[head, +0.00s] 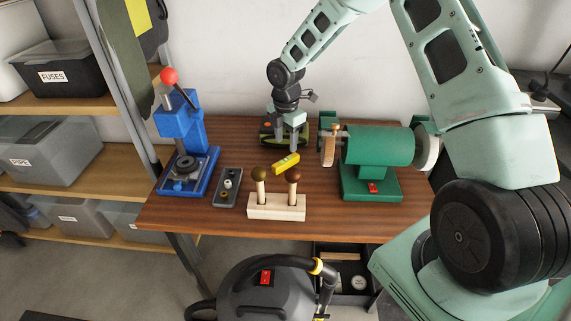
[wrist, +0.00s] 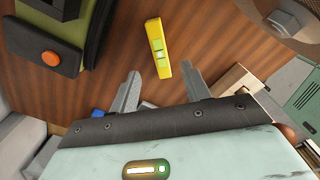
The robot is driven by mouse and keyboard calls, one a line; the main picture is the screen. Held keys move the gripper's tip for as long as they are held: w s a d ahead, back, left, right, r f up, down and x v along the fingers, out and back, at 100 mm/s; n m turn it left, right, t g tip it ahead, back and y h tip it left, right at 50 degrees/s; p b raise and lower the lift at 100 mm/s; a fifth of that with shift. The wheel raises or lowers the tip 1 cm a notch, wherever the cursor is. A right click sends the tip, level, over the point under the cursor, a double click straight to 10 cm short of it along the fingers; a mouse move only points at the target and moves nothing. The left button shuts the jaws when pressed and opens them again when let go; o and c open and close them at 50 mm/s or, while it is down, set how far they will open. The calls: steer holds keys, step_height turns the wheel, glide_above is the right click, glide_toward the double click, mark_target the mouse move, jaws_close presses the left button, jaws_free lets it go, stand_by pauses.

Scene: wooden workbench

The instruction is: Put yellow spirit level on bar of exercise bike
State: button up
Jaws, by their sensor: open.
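The yellow spirit level (head: 286,163) lies on the wooden workbench, left of the green bench grinder and behind the wooden block with knobbed pegs. In the wrist view the spirit level (wrist: 158,48) lies just beyond the fingertips, closer to the right finger. My gripper (head: 284,145) points down above the bench, close to the level. In the wrist view its fingers (wrist: 162,82) are spread apart with nothing between them. I see no exercise bike in either view.
A green bench grinder (head: 378,146) stands right of the level. A blue press (head: 180,130) stands at the left, with a grey plate (head: 228,187) beside it. The pale wooden block (head: 276,206) is in front. A dark green device (wrist: 68,40) sits behind my gripper.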

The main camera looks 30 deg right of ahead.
mark_target(286, 160)
step_height(286, 160, down, 8)
steer(key=shift+f, duration=0.1)
jaws_close()
stand_by(0.5)
